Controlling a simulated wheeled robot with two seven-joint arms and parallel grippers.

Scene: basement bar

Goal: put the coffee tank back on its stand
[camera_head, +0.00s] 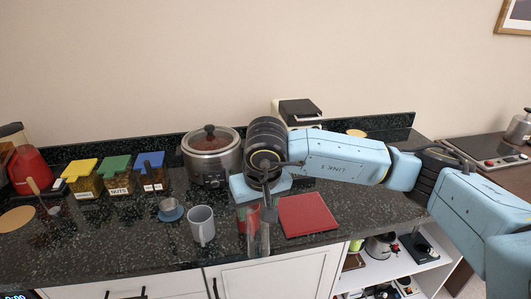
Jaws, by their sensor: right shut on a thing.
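My right arm reaches in from the right, and its gripper (268,212) points down over the front of the dark counter. The gripper is shut on a clear, glassy container (259,242) that hangs below its fingers near the counter's front edge; this looks like the coffee tank, but it is small and hard to make out. A white appliance with a black top (299,107) stands at the back, mostly hidden behind my arm; I cannot tell whether it is the stand. My left gripper is not in view.
A red board (307,215) lies right of the gripper. A red item (241,219) and a grey mug (202,225) stand to its left. A cooker (211,160), several lidded boxes (117,175) and a blue-based cup (170,210) are farther left.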

